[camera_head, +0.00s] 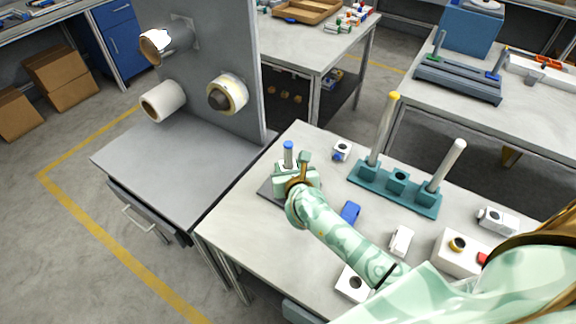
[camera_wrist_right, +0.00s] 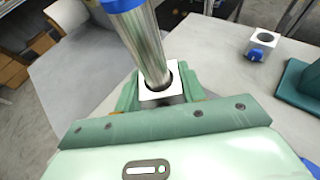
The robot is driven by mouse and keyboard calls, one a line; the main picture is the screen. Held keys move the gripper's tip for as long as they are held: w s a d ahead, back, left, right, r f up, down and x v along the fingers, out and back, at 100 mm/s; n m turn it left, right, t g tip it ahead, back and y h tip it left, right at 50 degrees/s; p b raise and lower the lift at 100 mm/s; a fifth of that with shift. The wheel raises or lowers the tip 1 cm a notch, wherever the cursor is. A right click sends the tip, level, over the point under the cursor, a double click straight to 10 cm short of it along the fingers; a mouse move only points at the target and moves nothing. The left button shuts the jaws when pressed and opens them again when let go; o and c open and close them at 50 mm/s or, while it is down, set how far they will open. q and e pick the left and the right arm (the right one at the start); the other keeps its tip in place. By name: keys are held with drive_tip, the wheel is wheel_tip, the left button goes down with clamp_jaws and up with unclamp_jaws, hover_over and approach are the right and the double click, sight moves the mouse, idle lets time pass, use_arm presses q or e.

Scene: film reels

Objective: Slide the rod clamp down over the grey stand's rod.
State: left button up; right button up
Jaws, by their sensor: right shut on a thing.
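The grey stand's base (camera_head: 268,190) lies on the near table, mostly covered by my gripper. Its metal rod stands up with a blue tip (camera_head: 288,146); in the right wrist view the rod (camera_wrist_right: 148,45) also shows. My right gripper (camera_head: 297,182) is shut on the rod clamp, a white block with a round hole (camera_wrist_right: 160,97). The rod passes through that hole, so the clamp is around the rod, below the blue tip. How far the clamp is above the base is hidden. My left gripper is not in view.
A teal stand (camera_head: 395,183) with two upright rods, one yellow-tipped, stands to the right. A white block with a blue knob (camera_head: 341,151), a blue piece (camera_head: 350,212) and white blocks (camera_head: 400,240) lie around. A grey panel (camera_head: 215,60) with reels rises at left.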

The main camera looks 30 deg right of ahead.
drive_tip(key=shift+f+b, duration=0.55)
drive_tip(key=shift+f, duration=0.25)
drive_tip(key=o, duration=1.2)
drive_tip(key=shift+c, duration=0.2)
drive_tip(key=p+v, duration=0.3)
drive_tip(key=v, duration=1.3)
drive_tip(key=shift+r, duration=0.15)
drive_tip(key=shift+s, duration=0.1)
